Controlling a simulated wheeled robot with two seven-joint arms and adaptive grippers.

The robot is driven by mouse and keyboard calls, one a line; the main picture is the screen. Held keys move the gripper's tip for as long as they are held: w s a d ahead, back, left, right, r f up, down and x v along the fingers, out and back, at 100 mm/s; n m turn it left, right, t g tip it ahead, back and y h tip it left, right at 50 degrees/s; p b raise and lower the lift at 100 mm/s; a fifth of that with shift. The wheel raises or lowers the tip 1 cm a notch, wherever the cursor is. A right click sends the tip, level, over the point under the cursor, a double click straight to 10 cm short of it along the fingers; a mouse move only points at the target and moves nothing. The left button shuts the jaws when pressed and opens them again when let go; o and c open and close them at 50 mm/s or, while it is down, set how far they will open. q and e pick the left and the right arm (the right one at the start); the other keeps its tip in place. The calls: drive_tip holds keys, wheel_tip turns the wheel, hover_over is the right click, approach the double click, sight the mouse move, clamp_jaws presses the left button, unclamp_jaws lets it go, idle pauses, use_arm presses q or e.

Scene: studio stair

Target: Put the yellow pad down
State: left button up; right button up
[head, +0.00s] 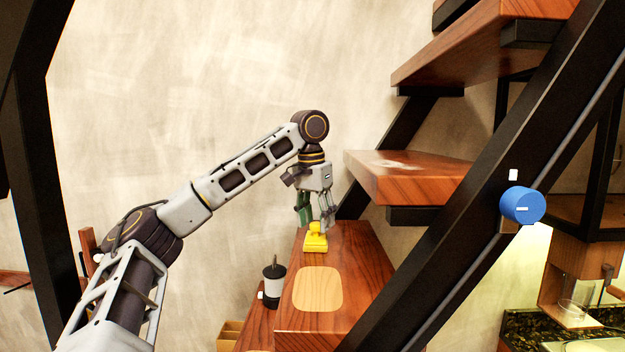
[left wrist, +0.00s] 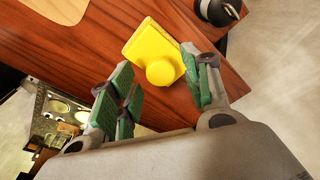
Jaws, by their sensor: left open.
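The yellow pad (head: 315,240) is a flat yellow block with a round knob on top. It rests on the wooden stair tread (head: 363,262), near its far left edge. In the left wrist view the yellow pad (left wrist: 157,57) lies flat on the wood, its knob facing the camera. My left gripper (head: 315,222) is just above the pad, pointing down. Its green-padded fingers (left wrist: 160,97) are spread apart, with the knob near the gap between them and nothing gripped. My right gripper is in neither view.
A pale rounded wooden board (head: 318,289) lies on the same tread, nearer than the pad. A dark cup with a white band (head: 273,283) stands at the left on a lower surface. Higher treads (head: 415,178) and a black stringer rise at the right; a blue knob (head: 522,205) is on the stringer.

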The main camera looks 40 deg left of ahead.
sight(313, 225)
use_arm(q)
wheel_tip(313, 225, up, 10)
drive_tip(key=s, duration=0.1)
drive_tip(key=shift+s, duration=0.15)
idle(1.7)
drive_tip(key=shift+r, duration=0.1)
idle(0.8)
